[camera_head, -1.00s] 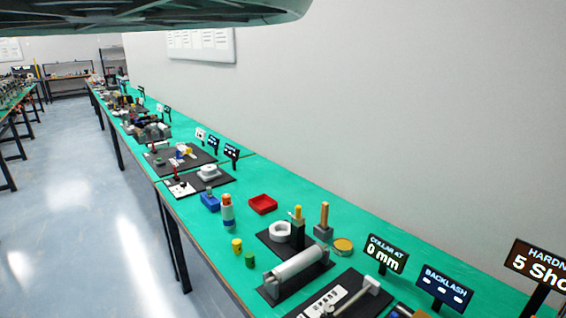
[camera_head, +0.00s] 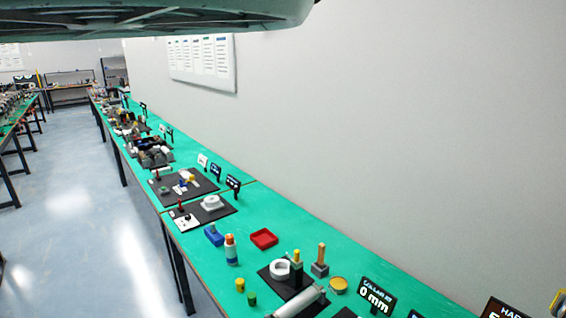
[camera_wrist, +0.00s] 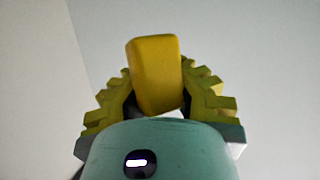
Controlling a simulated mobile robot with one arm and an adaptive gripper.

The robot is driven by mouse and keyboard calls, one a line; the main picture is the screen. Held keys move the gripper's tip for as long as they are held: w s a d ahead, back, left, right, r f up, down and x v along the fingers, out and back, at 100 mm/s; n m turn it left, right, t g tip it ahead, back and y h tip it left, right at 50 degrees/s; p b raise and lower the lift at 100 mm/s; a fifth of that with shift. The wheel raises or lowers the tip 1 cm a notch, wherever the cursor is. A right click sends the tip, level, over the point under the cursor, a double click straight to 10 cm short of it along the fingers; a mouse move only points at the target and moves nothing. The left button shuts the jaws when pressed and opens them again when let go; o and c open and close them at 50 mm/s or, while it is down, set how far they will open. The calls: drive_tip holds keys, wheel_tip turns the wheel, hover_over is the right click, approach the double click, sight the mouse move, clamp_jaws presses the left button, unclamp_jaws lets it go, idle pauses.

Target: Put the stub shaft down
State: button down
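My gripper (camera_wrist: 168,92) shows in the wrist view, its ridged yellow-green fingers on either side of a yellow rounded piece (camera_wrist: 156,72). The fingers appear closed on this piece, which I take to be the stub shaft. My gripper is not in the head view.
A green bench (camera_head: 215,268) runs along the wall. Bare green surface lies around the red tray.

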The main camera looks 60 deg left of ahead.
wheel_tip(320, 180, up, 16)
drive_tip(key=p, duration=1.3)
drive_tip(key=shift+f+p, duration=0.15)
drive_tip(key=shift+p, duration=0.25)
drive_tip(key=shift+f, duration=0.1)
drive_tip(key=s+d+f+m+h+b, duration=0.1)
drive_tip(key=s+d+f+b, duration=0.1)
drive_tip(key=d+f+b, duration=0.65)
drive_tip(key=s+d+f+h+b, duration=0.1)
drive_tip(key=d+f+b, duration=0.3)
drive_tip(key=f, duration=0.7)
drive_tip(key=s+d+f+m+b, duration=0.1)
drive_tip(key=s+d+f+b, duration=0.1)
drive_tip(key=d+f+b, duration=0.5)
drive_tip(key=s+d+f+b, duration=0.1)
drive_tip(key=s+f+b, duration=0.6)
drive_tip(key=s+f, duration=0.5)
drive_tip(key=s+d+f+n+y+b, duration=0.1)
drive_tip(key=s+f+b, duration=0.6)
drive_tip(key=s+f, duration=0.5)
wheel_tip(320, 180, down, 7)
drive_tip(key=shift+f, duration=0.1)
